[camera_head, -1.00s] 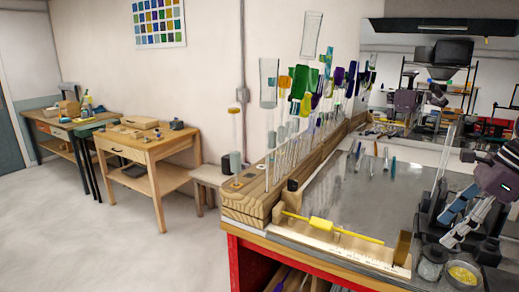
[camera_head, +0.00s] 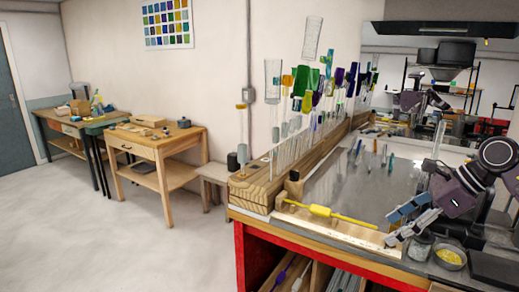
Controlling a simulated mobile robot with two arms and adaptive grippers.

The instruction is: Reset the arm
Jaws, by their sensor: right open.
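My right gripper (camera_head: 390,226) reaches in from the right side of the head view. Its two fingers are spread apart and empty, pointing left over the right end of a pale wooden rod rest (camera_head: 335,230). A yellow glass rod (camera_head: 325,212) with a thicker middle lies along this rest, left of the fingers. Whether the fingertips touch the rest or the rod's end cannot be told. My left gripper is not in view.
A wooden rack (camera_head: 262,186) holds several upright coloured glass rods along the wall. Loose rods lie on the grey worktop (camera_head: 345,185). A dish of yellow pieces (camera_head: 449,258) stands right of the gripper. Wooden tables (camera_head: 158,145) stand far left, with free floor before them.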

